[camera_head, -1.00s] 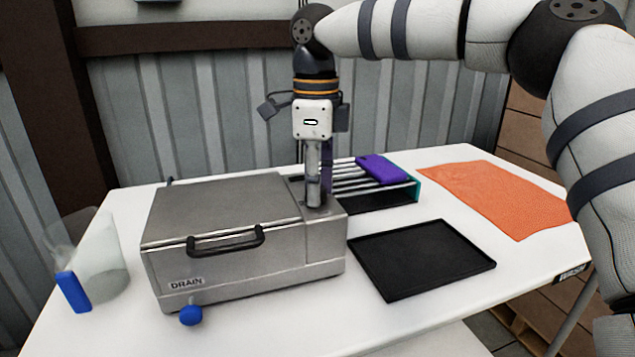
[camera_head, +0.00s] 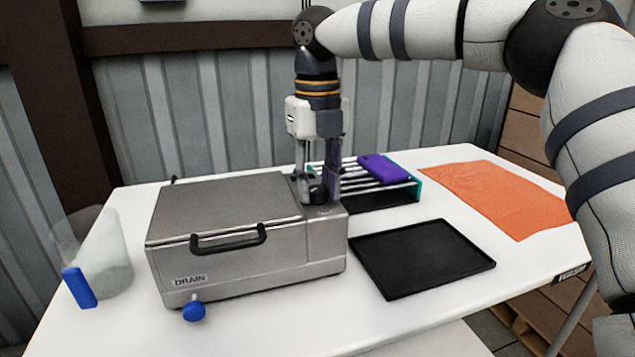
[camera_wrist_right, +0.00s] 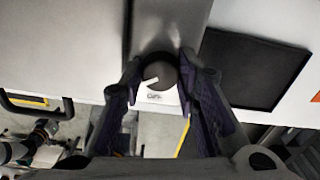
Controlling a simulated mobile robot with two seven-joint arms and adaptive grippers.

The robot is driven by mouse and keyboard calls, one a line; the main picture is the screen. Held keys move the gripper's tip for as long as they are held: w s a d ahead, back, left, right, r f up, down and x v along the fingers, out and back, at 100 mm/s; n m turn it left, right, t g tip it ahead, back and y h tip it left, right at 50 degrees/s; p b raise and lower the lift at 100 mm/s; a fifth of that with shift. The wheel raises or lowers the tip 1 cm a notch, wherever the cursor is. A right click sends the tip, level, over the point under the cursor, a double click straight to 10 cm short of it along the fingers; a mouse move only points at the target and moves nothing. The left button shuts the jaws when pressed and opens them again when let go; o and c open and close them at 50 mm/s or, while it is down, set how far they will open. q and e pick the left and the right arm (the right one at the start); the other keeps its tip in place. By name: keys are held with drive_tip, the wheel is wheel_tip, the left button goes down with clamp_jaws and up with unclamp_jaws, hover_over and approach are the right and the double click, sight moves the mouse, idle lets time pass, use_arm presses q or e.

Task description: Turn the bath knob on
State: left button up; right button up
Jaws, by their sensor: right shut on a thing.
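The bath (camera_head: 225,210) is a steel box with a closed lid, a black front handle (camera_head: 228,239) and a DRAIN label. Its black round knob (camera_head: 318,195) is on the top at the right end. My right gripper (camera_head: 317,192) points down and is shut on the knob, a finger on each side. In the right wrist view the knob (camera_wrist_right: 160,72), with a white pointer mark, sits between the fingertips of my right gripper (camera_wrist_right: 160,80). Lettering beside the knob is too small to read. My left gripper is not in view.
A blue drain valve (camera_head: 194,311) sticks out at the bath's lower front. A clear beaker with a blue grip (camera_head: 80,288) stands at the left. A black tray (camera_head: 422,259), a rack with a purple item (camera_head: 385,169) and an orange cloth (camera_head: 492,197) lie to the right.

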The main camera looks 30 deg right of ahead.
drive_tip(key=m, duration=0.4)
drive_tip(key=shift+m, duration=0.3)
idle(0.3)
drive_tip(key=o, duration=1.2)
